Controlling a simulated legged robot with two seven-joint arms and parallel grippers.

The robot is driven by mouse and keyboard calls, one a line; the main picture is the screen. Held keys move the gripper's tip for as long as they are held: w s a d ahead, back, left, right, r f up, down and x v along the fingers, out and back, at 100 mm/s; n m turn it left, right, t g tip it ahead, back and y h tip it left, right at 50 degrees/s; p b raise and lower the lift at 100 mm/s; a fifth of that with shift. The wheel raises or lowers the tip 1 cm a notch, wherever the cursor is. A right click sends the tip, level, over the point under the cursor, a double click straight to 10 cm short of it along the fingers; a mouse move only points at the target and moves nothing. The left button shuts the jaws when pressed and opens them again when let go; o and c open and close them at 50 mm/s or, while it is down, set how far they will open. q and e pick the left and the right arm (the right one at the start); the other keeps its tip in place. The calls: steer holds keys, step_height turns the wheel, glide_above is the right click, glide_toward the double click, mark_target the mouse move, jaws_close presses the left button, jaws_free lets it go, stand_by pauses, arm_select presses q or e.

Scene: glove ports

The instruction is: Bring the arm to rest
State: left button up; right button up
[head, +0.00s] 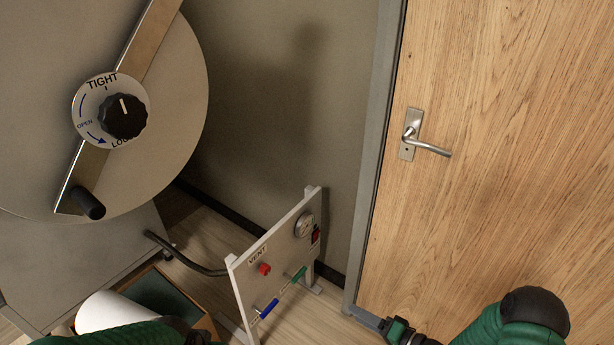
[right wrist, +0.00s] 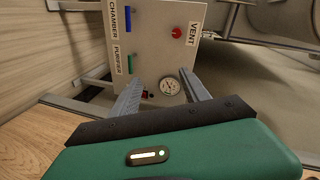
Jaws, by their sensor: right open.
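My right arm, green with a black joint, comes in at the lower right of the head view. Its gripper (head: 368,316) is partly cut off by the bottom edge there. In the right wrist view the two grey fingers of this gripper (right wrist: 163,85) stand apart with nothing held between them.
The upright panel (head: 285,245) carries a red VENT knob, a gauge and blue and green handles. A round grey hatch (head: 165,130) with a bar and black dial is at left. A wooden door (head: 500,160) with a lever handle (head: 430,148) is at right. A white cylinder (head: 108,310) is lower left.

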steer(key=d+r+n+g+h+p, duration=0.1)
steer(key=d+r+h+p, duration=0.1)
steer(key=r+h+p, duration=0.3)
steer(key=w+d+r+n+g+h+p, duration=0.1)
steer(key=d+r+p, duration=0.2)
steer(key=r, duration=0.4)
steer(key=d+r+n+h+p, duration=0.1)
steer(key=d+r+h+p, duration=0.1)
steer(key=r+h+p, duration=0.3)
steer(key=s+a+r+n+g+p, duration=0.1)
steer(key=s+r+g+p, duration=0.4)
steer(key=s+r, duration=1.1)
steer(key=shift+s+a+r+g+h+p, duration=0.3)
steer(key=shift+s+a+p, duration=0.4)
steer(key=shift+s+p, duration=0.35)
steer(key=shift+s, duration=0.2)
steer(key=shift+a, duration=0.15)
steer(key=shift+w, duration=0.1)
